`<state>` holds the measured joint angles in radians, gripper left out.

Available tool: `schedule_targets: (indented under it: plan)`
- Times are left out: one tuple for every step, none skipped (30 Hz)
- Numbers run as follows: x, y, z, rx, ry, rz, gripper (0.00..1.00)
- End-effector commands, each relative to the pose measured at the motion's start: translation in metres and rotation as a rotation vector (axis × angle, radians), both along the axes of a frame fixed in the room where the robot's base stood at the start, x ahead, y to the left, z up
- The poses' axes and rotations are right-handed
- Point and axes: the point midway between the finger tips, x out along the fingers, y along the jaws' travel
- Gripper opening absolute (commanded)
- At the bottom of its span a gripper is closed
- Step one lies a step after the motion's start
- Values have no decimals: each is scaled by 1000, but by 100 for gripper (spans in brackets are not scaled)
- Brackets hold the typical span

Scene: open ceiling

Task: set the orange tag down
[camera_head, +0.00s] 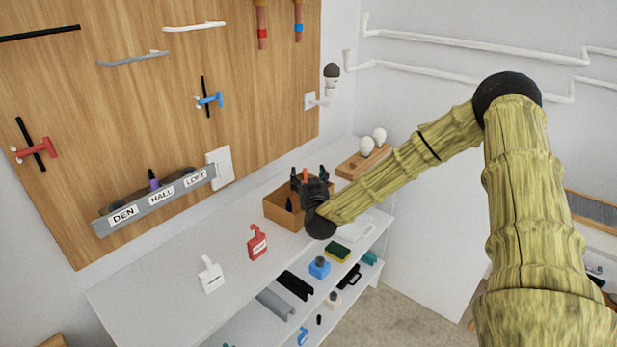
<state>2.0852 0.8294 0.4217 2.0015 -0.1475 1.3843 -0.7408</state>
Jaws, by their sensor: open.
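A small orange piece (305,175), probably the orange tag, shows between the fingers of my gripper (310,174). My gripper is open, over the brown open box (285,219) on the shelf top. The fingers and wrist hide most of the orange piece, so I cannot tell whether it touches a finger or what it rests on.
A wooden holder (350,168) with white bulbs stands behind my arm. A grey rail (140,212) labelled DEN, HALL, LOFT is on the wooden wall panel. Lower shelves hold a blue bottle (319,267) and other items. The shelf top (150,292) at front left is clear.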

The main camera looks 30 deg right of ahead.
Motion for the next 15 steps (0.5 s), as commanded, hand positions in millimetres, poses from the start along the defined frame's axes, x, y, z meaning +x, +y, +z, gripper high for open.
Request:
schedule_targets:
  plan:
    - [0, 0, 0, 0, 0, 0, 68]
    - [0, 0, 0, 0, 0, 0, 68]
    - [0, 0, 0, 0, 0, 0, 68]
    - [0, 0, 1, 0, 0, 0, 68]
    - [0, 0, 2, 1, 0, 0, 68]
    - [0, 0, 4, 1, 0, 0, 68]
    - [0, 0, 6, 2, -1, 0, 68]
    - [0, 0, 9, 2, -1, 0, 68]
    - [0, 0, 14, 2, -1, -1, 68]
    - [0, -1, 17, 2, -1, -1, 68]
    - [-5, 2, 11, 1, 1, 1, 68]
    - [-12, 5, 10, 1, 1, 1, 68]
    - [-17, 7, 10, 1, 1, 2, 68]
    - [-22, 9, 10, 1, 1, 2, 68]
    - [-29, 11, 10, 1, 0, 1, 68]
